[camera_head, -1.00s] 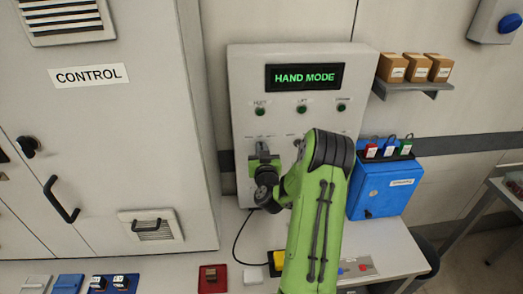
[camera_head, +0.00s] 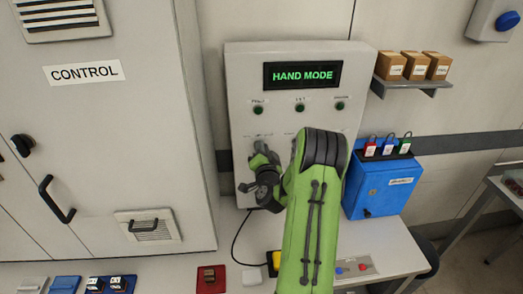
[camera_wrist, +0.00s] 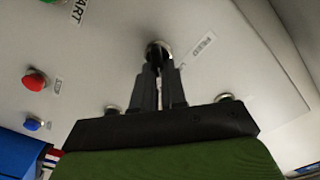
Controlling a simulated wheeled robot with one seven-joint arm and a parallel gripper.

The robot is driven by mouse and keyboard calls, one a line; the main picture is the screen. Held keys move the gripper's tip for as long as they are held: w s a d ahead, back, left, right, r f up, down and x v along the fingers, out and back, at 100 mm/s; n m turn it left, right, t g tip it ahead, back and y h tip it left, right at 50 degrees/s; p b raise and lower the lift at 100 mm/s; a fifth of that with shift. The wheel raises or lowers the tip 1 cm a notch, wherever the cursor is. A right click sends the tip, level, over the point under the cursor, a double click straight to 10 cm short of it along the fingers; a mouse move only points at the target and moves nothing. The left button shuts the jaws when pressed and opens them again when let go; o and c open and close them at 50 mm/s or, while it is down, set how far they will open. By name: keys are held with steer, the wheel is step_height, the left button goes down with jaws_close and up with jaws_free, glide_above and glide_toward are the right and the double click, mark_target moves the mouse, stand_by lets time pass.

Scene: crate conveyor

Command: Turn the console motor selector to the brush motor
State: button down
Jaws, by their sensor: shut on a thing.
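The grey console (camera_head: 240,90) stands against the wall and its green display (camera_head: 303,75) reads HAND MODE. My gripper (camera_head: 258,150) is at the left part of the console's front, below the leftmost lamp. In the wrist view my gripper (camera_wrist: 158,72) has its two dark fingers close together on a round dark knob with a metal ring (camera_wrist: 160,46), beside a small label that seems to read FEED. The fingers cover much of the knob, so its pointer direction cannot be read. My gripper looks tilted against the console face.
The wrist view also shows a red button (camera_wrist: 35,80), a blue button (camera_wrist: 33,124) and part of a green one. A blue box (camera_head: 385,190) with padlocks stands right of the console. The control cabinet (camera_head: 120,120) is close on the left.

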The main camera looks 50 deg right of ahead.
steer(key=shift+d+m, duration=0.1)
steer(key=shift+m, duration=0.5)
steer(key=c, duration=1.2)
jaws_free()
steer(key=shift+s, duration=0.1)
steer(key=b+v, duration=1.5)
steer(key=b, duration=0.2)
steer(key=shift+s+a+b, duration=0.25)
steer(key=shift+b, duration=0.15)
steer(key=shift+a, duration=0.1)
